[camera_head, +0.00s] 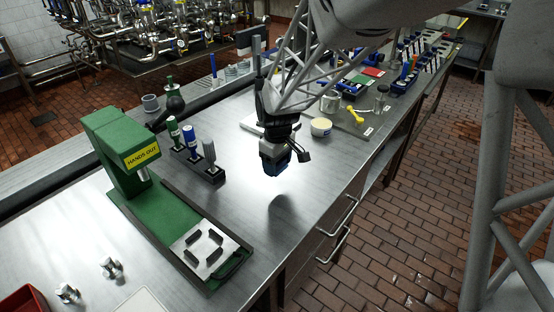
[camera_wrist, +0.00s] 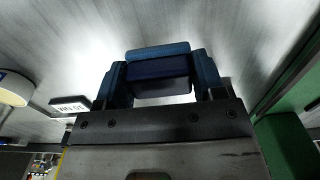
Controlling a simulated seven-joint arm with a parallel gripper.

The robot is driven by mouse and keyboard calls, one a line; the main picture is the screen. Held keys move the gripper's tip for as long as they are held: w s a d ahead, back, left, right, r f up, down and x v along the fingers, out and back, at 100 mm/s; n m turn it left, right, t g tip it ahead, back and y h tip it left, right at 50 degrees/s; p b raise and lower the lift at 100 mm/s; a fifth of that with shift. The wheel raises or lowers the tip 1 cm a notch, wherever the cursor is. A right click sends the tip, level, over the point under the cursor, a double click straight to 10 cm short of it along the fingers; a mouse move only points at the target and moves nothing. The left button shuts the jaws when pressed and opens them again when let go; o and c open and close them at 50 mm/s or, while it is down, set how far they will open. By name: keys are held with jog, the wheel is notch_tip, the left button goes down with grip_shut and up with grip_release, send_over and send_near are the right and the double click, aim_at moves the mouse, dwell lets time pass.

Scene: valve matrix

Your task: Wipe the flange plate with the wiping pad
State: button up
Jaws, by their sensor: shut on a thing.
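My gripper (camera_head: 284,168) hangs above the middle of the metal bench, clear of the surface, with its shadow below and to the right. It is shut on a dark blue block, which looks like the wiping pad; this pad (camera_wrist: 160,70) sits between the blue fingers in the wrist view. No plate is plainly marked as the flange plate. A pale metal plate (camera_head: 212,246) with several black blocks lies on the base of the green press. Another pale flat plate (camera_head: 252,124) is partly hidden behind my gripper. A white flat piece (camera_head: 144,302) is cut off at the bottom edge.
The green press (camera_head: 118,150) with a yellow "HANDS OUT" sign stands left. A black rack (camera_head: 200,168) of bottles or brushes stands between it and my gripper. A round cream tub (camera_head: 321,127) is behind right. Bare bench lies below my gripper.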

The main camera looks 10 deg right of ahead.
jog(key=w+a+r, duration=0.1)
jog(key=w+a, duration=0.1)
jog(key=w, duration=0.9)
jog(key=w+a+r, duration=0.2)
jog(key=w, duration=1)
jog(key=w+a+r, duration=0.1)
jog(key=w+a, duration=0.1)
jog(key=w, duration=0.9)
jog(key=shift+w+a+r, duration=0.15)
jog(key=shift+w+a, duration=0.1)
jog(key=shift+w, duration=0.05)
